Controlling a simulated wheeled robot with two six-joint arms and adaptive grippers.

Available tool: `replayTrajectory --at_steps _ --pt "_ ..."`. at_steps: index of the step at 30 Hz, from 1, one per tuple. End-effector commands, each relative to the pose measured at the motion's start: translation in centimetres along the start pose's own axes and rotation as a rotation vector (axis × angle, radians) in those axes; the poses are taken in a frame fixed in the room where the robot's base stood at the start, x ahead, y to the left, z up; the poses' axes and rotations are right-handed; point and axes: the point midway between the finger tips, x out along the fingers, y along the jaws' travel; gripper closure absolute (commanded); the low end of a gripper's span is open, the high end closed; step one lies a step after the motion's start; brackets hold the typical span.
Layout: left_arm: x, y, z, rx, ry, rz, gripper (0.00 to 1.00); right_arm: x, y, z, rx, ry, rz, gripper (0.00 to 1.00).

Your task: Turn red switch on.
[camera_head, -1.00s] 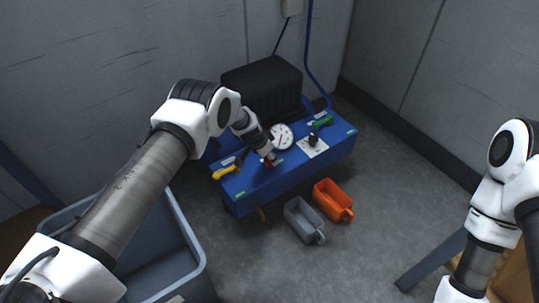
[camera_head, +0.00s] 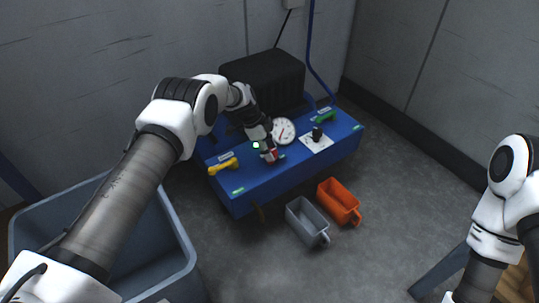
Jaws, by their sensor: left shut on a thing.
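The red switch (camera_head: 273,155) is on top of the blue box (camera_head: 237,195), between the yellow handle and the white dial. Only a small part of it shows beside my left gripper (camera_head: 268,155). My left arm comes in from the left, and its gripper points down at the switch and is shut on it. The fingertips are small and partly hidden, so the switch's exact position cannot be told. My right arm is at the right edge, and its gripper is out of view.
On the blue box are a yellow handle (camera_head: 223,166), a white dial (camera_head: 283,131), a black knob (camera_head: 317,133) and a green handle (camera_head: 326,117). A grey scoop bin (camera_head: 306,219) and an orange one (camera_head: 339,201) stand on the floor in front. A large grey-blue bin (camera_head: 185,262) is at lower left.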

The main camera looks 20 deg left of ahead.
Motion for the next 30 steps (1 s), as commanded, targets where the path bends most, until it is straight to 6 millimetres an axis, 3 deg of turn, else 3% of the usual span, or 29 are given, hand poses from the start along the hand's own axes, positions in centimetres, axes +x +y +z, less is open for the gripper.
replayTrajectory --at_steps 4,19,20,21,22,30 --pt "0.26 0.02 0.18 0.038 -0.002 0.017 0.89 0.85 0.01 0.00 0.000 0.000 0.000 1.00" --pt "0.09 0.04 0.09 0.058 -0.002 0.026 0.89 0.96 0.01 -0.01 0.000 0.000 0.000 1.00" --pt "0.09 0.04 0.09 0.058 -0.002 0.026 0.50 0.96 0.01 -0.01 0.000 0.000 0.000 1.00" --pt "0.09 0.03 0.09 0.058 -0.002 0.026 0.36 0.96 0.01 -0.01 0.000 0.000 0.000 1.00" --pt "0.08 0.03 0.08 0.058 -0.001 0.025 0.29 0.96 0.01 -0.01 0.000 0.000 0.000 1.00" --pt "0.01 -0.01 0.03 0.057 -0.001 0.024 0.29 0.95 0.01 0.00 0.000 0.000 0.000 1.00"
